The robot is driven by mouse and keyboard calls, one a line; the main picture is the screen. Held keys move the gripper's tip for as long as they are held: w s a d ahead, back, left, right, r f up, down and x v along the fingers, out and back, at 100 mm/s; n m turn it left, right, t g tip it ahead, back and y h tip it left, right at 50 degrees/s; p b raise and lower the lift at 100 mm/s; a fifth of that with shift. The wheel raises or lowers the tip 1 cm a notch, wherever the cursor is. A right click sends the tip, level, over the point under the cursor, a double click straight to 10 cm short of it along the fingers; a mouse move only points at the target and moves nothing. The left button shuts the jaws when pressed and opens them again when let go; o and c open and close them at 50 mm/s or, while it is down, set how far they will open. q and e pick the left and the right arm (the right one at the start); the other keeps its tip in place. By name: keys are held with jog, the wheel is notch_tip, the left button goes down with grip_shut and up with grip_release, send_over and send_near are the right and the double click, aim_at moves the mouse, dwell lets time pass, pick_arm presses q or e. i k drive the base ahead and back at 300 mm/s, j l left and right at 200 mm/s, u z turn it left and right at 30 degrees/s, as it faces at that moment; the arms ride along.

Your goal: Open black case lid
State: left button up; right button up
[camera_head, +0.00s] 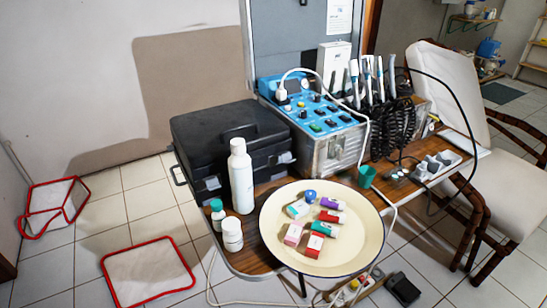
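The black case (225,135) lies on the left part of the wooden table with its lid shut. A dark handle shows at its left side, and a light-coloured latch shows near its front right. A white bottle stands in front of it and hides part of its front face. Neither of my grippers is in the camera_head view.
A tall white bottle (241,180) and two small bottles (232,233) stand close in front of the case. A cream tray (345,256) holds several small boxes. The blue-panelled dental unit (322,120) stands right beside the case. Red-rimmed containers (148,272) are on the floor.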

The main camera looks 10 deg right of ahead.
aim_at(204, 136)
jog(key=k, duration=0.25)
jog(key=k+z, duration=0.4)
jog(key=z, duration=1.45)
jog(key=j+z, duration=0.25)
jog(key=j, duration=0.4)
jog(key=k+j, duration=0.1)
jog(key=j, duration=0.55)
jog(key=k+j, duration=0.1)
jog(key=j, duration=0.6)
jog(key=k+j, duration=0.1)
jog(key=j, duration=0.55)
